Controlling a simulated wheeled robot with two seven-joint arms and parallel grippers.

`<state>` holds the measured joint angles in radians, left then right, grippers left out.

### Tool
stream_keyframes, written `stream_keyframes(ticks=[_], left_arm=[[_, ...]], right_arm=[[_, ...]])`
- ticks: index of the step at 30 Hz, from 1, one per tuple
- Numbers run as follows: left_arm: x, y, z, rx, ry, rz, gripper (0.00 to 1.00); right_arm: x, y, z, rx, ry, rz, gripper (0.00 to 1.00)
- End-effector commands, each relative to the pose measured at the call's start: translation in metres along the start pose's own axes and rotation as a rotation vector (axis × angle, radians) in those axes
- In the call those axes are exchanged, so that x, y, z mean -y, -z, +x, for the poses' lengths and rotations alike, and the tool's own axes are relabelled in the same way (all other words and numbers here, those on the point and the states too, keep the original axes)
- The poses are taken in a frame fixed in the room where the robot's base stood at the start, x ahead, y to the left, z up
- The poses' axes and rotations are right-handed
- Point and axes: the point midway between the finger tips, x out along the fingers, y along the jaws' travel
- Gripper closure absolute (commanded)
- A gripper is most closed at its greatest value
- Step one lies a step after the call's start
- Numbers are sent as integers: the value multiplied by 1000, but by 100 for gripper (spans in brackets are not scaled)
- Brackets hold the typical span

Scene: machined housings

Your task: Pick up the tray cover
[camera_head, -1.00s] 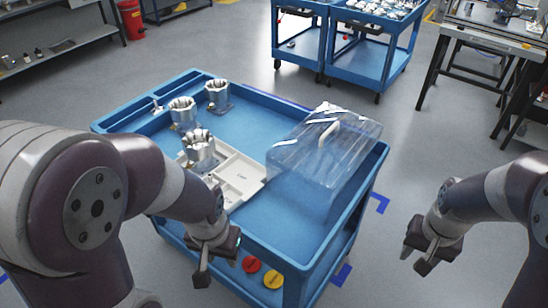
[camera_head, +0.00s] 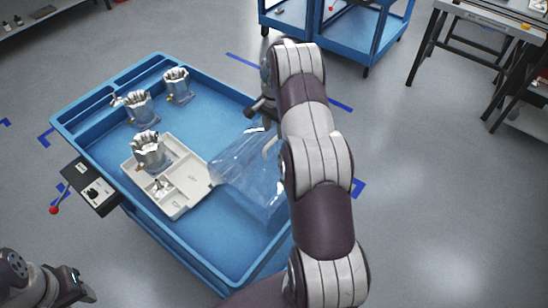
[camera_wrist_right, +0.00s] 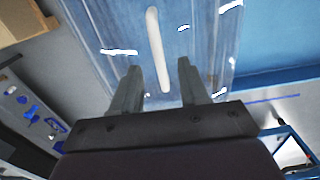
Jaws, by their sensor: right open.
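The clear tray cover (camera_head: 237,172) with its pale handle (camera_head: 270,143) lies on the blue cart, right of the white tray (camera_head: 197,181). My right arm hides much of its right side. My right gripper (camera_head: 258,108) is open by the cover's far side. In the right wrist view, its fingers (camera_wrist_right: 159,68) stand apart, with the lower end of the handle (camera_wrist_right: 155,40) between them in the picture. I cannot tell whether the fingers are level with the handle. My left gripper (camera_head: 74,285) is at the bottom left, away from the cover; its jaws are unclear.
The blue cart (camera_head: 215,262) holds several metal housings (camera_head: 137,108), one of them on the white tray. A black control box (camera_head: 92,187) with a red knob is at its left side. Another blue cart (camera_head: 345,35) and a table (camera_head: 490,25) stand behind, with clear floor between.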

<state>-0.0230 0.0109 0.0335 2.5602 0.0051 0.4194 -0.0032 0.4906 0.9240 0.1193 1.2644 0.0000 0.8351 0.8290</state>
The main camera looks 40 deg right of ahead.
Motion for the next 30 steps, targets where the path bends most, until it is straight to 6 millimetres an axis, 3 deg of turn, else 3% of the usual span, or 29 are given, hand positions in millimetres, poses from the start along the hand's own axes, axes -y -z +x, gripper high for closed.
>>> stream_keyframes(ticks=[1, 6, 12, 14, 16, 17, 30], left_arm=[[0, 2, -16, -1, 0, 0, 58], [0, 2, -20, -1, 0, 0, 58], [0, 2, -18, 0, 0, 0, 58], [0, 2, -18, 0, 0, 0, 58], [0, 2, -18, 0, 0, 0, 58], [0, 2, -18, 0, 0, 0, 58], [0, 2, -18, -1, 0, 0, 58]], right_arm=[[-1, -1, 1, 4, -4, 0, 56], [0, 0, 27, 0, 0, 0, 56], [0, 0, 30, -1, 1, -1, 56], [0, 0, 30, -1, 1, -1, 72], [0, 0, 30, -1, 1, -1, 95], [0, 0, 30, -1, 1, -1, 100], [0, 0, 30, -1, 1, -1, 100]])
